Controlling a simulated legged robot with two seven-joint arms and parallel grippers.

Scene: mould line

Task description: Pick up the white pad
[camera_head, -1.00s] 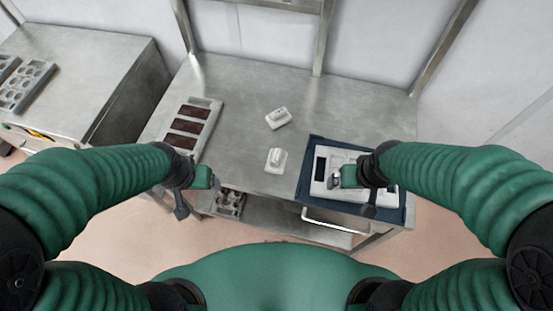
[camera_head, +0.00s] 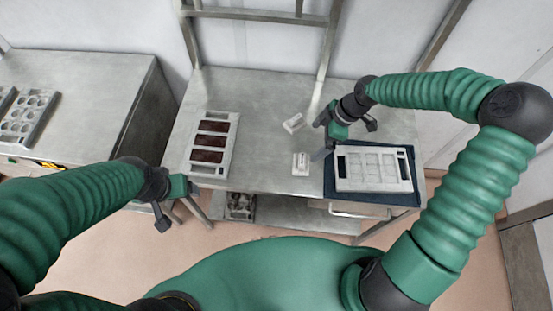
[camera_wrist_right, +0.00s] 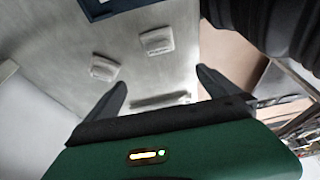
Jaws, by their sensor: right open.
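Two small whitish blocks with raised tops lie on the steel table, and I cannot tell for sure which is the white pad. The nearer one (camera_head: 301,163) also shows in the right wrist view (camera_wrist_right: 157,41). The farther, tilted one (camera_head: 293,122) also shows in the wrist view (camera_wrist_right: 104,68). My right gripper (camera_head: 319,138) is open and empty, just right of the two blocks and above the table. Its two dark fingers (camera_wrist_right: 160,88) show apart in the wrist view. My left gripper (camera_head: 188,187) is by the table's front left; its jaws are too small to read.
A white mould tray (camera_head: 341,184) lies on a blue mat (camera_head: 413,165) at the right. A mould with dark brown fillings (camera_head: 233,124) lies at the left. A steel post and frame (camera_head: 328,50) stand at the back. The table between left mould and blocks is clear.

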